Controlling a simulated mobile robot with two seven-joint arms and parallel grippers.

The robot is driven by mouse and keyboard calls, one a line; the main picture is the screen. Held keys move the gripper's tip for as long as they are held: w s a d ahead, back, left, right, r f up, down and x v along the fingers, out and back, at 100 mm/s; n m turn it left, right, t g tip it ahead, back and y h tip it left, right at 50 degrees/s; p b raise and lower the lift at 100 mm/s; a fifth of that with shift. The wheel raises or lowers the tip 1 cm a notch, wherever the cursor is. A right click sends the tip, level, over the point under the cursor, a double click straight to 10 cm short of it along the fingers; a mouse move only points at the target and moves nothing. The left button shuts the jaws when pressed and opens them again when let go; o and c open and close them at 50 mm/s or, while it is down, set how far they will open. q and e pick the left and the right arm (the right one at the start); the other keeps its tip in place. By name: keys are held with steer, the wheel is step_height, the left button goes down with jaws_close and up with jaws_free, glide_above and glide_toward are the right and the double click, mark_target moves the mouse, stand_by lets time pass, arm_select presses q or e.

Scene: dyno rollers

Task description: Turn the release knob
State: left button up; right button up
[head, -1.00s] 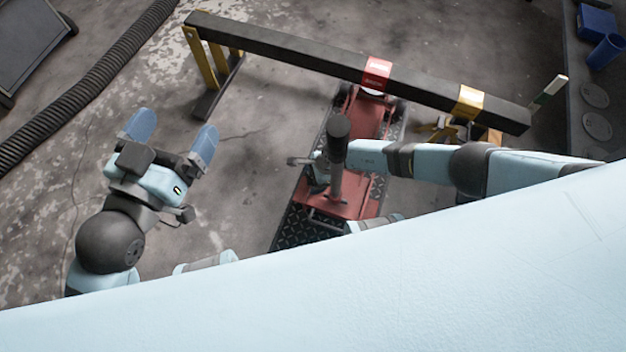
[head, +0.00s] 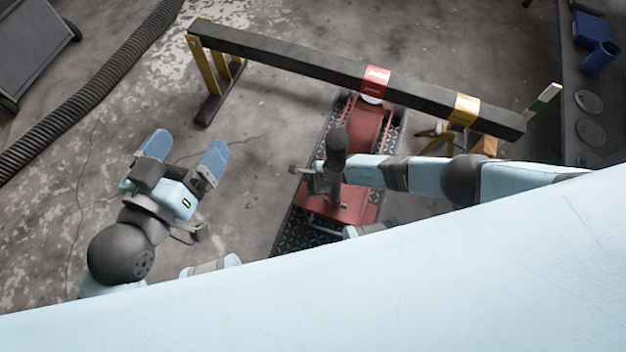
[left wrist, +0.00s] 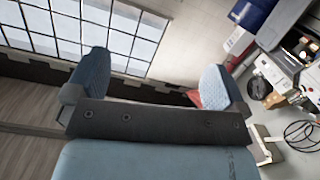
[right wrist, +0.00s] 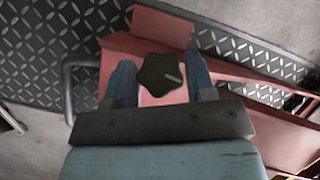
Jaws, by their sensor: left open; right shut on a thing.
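The release knob (right wrist: 161,73) is a dark, lobed knob with a small light mark. It sits over the red jack body in the right wrist view. My right gripper (right wrist: 160,82) has its blue fingers on both sides of the knob and is shut on it. In the head view my right wrist and the jack's upright handle with its dark grip (head: 337,150) hide the knob and those fingers. The red floor jack (head: 345,205) lies under the beam. My left gripper (head: 183,150) is open and empty above the floor at the left.
A dark beam (head: 300,72) with a red band and a yellow band crosses above the jack, on a yellow stand (head: 213,75) at left. A black hose (head: 95,90) lies at far left. A bench with blue containers (head: 600,55) stands at right. Floor left of the jack is clear.

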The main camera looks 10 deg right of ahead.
steer(key=o, duration=0.9)
arm_select(q)
steer(key=shift+f, duration=0.2)
arm_select(e)
steer(key=shift+r, duration=0.2)
arm_select(q)
step_height(320, 180, up, 10)
steer(key=n+t+p, duration=0.1)
steer(key=t+p, duration=0.3)
steer(key=p, duration=0.4)
step_height(320, 180, down, 6)
steer(key=a+g+y+p, duration=0.2)
steer(key=shift+s+a+g, duration=0.15)
steer(key=shift+a+g, duration=0.15)
steer(key=shift+a, duration=0.05)
arm_select(e)
steer(key=shift+v, duration=6.7)
